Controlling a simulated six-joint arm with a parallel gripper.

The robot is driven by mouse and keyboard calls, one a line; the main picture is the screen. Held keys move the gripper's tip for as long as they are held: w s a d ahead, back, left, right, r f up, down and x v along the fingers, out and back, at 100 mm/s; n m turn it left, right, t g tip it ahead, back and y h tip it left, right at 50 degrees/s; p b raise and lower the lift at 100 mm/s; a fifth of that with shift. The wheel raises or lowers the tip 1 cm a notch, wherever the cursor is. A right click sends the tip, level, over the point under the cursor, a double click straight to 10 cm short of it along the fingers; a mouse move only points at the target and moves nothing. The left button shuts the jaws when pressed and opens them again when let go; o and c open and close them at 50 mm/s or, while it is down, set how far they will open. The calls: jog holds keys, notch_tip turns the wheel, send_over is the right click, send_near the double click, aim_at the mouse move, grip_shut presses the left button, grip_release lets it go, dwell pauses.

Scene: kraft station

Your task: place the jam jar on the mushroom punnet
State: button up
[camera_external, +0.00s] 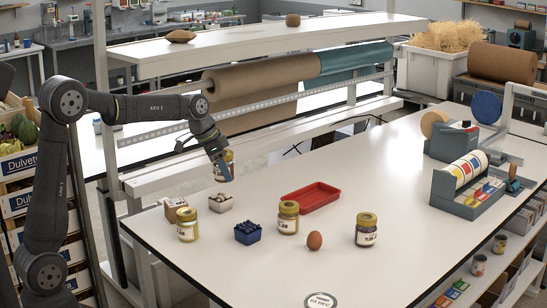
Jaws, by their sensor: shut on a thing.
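My gripper (222,172) is at the back left of the table, pointing down and shut on a small jar (218,174) with a gold lid and pale label. The fingers partly hide the jar. The held jar is up in the air, above and just behind the mushroom punnet (221,207) in the picture. The punnet is a small grey box of pale mushrooms standing on the white table. A gap shows between the jar and the mushrooms. The held jar's label is too small to read.
Near the punnet are a brown carton (175,209), a yellowish jar (187,230) and a blue berry punnet (247,235). Further right stand another jar (288,222), an egg (314,240), a plum jar (366,234) and a red tray (312,197). The front table is mostly clear.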

jog(key=w+f, duration=0.1)
jog(key=w, duration=0.1)
jog(key=w+a+f, duration=0.1)
jog(key=w, duration=0.1)
jog(key=w+a+f, duration=0.1)
jog(key=w+f, duration=0.1)
jog(key=shift+w+a, duration=0.15)
jog(key=shift+f, duration=2)
jog(key=o, duration=1.2)
jog(key=shift+f, duration=0.15)
jog(key=shift+o, duration=0.2)
jog(key=v, duration=1.2)
